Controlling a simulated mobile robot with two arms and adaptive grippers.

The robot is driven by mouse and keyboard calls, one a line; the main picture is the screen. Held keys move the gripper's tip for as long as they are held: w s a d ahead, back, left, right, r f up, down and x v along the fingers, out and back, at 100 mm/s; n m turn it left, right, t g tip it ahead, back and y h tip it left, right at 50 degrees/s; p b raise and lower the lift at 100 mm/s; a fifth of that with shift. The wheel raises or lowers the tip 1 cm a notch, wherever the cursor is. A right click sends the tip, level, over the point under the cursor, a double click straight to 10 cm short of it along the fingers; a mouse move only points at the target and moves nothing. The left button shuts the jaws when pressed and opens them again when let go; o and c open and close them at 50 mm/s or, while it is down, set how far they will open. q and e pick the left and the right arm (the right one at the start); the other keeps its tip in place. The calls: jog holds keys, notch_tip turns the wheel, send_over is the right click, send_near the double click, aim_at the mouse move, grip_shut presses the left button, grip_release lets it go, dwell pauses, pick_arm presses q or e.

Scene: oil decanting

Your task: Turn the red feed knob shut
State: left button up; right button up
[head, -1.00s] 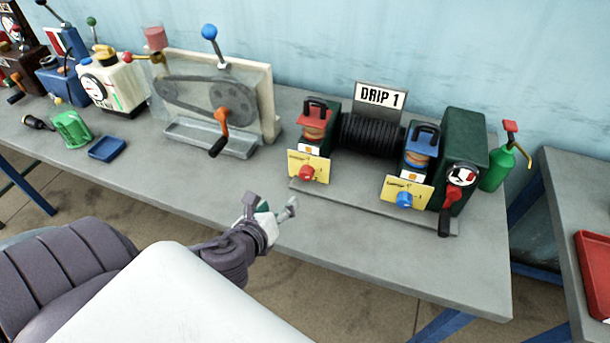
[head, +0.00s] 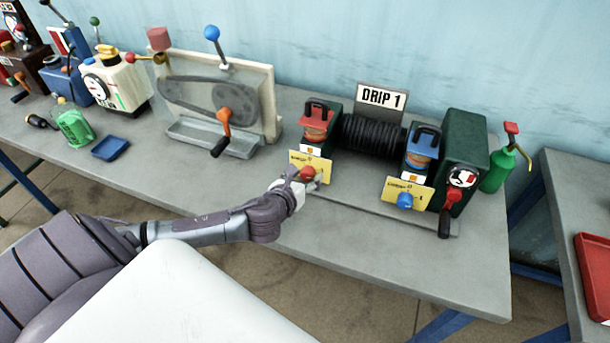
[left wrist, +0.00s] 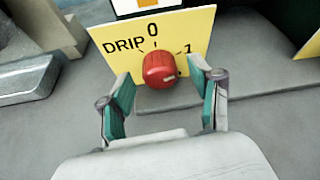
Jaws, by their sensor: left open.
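The red feed knob (head: 307,173) sits on a yellow plate (head: 322,166) at the front of the left, red-topped unit. In the left wrist view the red knob (left wrist: 161,69) shows up close below the marks "DRIP", "0" and "1" on the yellow plate (left wrist: 112,33). A pale mark shows on the lower right of its face. My left gripper (head: 303,181) is open at the knob. Its teal-padded fingers stand to the left and right of the knob, with gaps visible on both sides. My right gripper is not in view.
A blue knob (head: 405,200) on a second yellow plate and a red crank handle (head: 448,205) stand to the right. A belt machine with an orange crank (head: 224,122) stands to the left. The front of the grey bench (head: 370,260) is clear.

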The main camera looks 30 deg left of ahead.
pick_arm(q)
jog(key=shift+w+f, duration=0.15)
jog(key=shift+w, duration=0.2)
jog(key=c, duration=1.1)
jog(key=shift+c, duration=0.2)
